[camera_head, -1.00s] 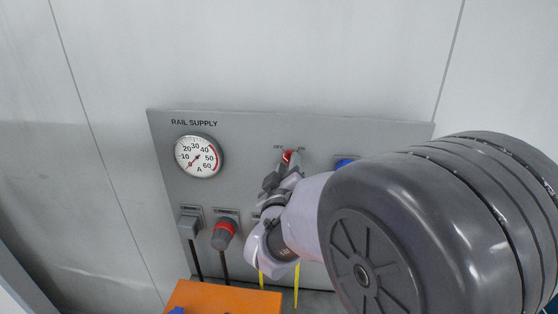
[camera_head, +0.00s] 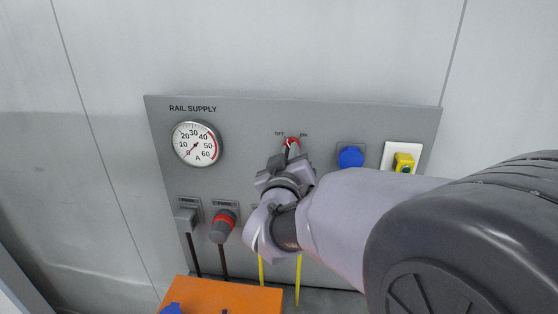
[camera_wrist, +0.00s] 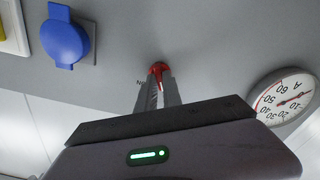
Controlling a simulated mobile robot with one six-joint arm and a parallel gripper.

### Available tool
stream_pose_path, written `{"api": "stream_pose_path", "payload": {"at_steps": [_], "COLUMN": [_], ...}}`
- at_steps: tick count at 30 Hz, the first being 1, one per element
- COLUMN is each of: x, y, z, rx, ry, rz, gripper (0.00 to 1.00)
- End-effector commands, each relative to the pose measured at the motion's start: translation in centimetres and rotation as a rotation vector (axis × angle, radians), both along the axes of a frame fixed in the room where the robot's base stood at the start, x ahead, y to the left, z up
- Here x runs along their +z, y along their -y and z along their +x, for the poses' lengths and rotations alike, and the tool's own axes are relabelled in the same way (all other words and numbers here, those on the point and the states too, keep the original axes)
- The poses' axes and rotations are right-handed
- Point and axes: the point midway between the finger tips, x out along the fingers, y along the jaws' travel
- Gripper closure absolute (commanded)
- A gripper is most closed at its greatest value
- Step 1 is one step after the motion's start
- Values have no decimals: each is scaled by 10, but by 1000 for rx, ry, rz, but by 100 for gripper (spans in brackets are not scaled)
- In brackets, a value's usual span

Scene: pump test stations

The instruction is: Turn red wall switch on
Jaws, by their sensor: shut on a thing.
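The red wall switch (camera_head: 291,142) sits on the grey RAIL SUPPLY panel between the OFF and ON labels. My gripper (camera_head: 288,157) is at the switch from below and hides most of it in the head view. In the wrist view the red switch (camera_wrist: 158,70) shows at the tips of my gripper's fingers (camera_wrist: 158,88), which are shut on it. The ON label is partly covered there. The exact angle of the switch handle is hard to tell.
A round ammeter (camera_head: 196,144) is left of the switch, its needle low. A blue socket cover (camera_head: 350,157) and a yellow plug (camera_head: 403,162) are to the right. Grey and red plugs (camera_head: 222,226) with cables hang below left. An orange box (camera_head: 230,298) stands below.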

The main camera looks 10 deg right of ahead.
Motion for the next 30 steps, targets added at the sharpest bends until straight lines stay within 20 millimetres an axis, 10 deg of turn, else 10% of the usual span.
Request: {"api": "stream_pose_path", "payload": {"at_steps": [30], "x": [-3], "y": [1], "z": [0], "rx": [1], "ry": [295], "rz": [905], "gripper": [100]}}
